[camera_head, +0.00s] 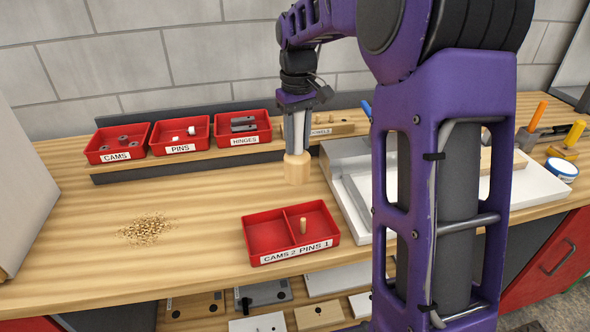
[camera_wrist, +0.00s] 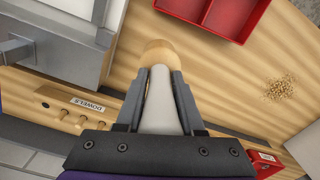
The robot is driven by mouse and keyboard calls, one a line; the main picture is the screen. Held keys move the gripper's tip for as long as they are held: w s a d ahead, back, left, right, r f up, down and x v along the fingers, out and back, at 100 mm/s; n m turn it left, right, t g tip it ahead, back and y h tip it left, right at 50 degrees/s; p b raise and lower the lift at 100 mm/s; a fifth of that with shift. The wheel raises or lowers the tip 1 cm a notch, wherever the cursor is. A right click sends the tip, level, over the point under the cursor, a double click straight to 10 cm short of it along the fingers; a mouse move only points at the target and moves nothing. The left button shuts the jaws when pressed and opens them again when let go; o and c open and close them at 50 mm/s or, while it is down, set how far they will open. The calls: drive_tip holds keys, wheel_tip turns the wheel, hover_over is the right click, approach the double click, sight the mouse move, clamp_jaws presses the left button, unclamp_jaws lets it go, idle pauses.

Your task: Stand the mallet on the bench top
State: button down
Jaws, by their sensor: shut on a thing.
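The mallet (camera_head: 297,168) has a pale wooden head and a light grey handle. It is upright, head down, over the bench top (camera_head: 205,195) behind the red divided tray. My gripper (camera_head: 297,148) points down and is shut on the handle. In the wrist view the fingers of my gripper (camera_wrist: 160,78) lie on both sides of the handle, and the mallet head (camera_wrist: 158,50) shows beyond the fingertips. The head is very near the bench top; I cannot tell whether it touches. Its underside is hidden.
A red divided tray (camera_head: 251,240) with one peg stands in front. Red bins for cams (camera_head: 118,157), pins (camera_head: 180,149) and hinges (camera_head: 242,142) line the back. A white fixture (camera_head: 347,205) is right of the mallet. Wood chips (camera_head: 146,229) lie left; bench between is clear.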

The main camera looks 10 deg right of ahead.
sight(297, 159)
drive_tip(key=shift+f+b, duration=0.4)
drive_tip(key=shift+f, duration=2.15)
drive_tip(key=shift+f, duration=0.1)
drive_tip(key=shift+f, duration=0.1)
drive_tip(key=c, duration=0.5)
unclamp_jaws()
wheel_tip(297, 159, up, 12)
drive_tip(key=shift+r+p, duration=0.2)
drive_tip(key=shift+p, duration=0.9)
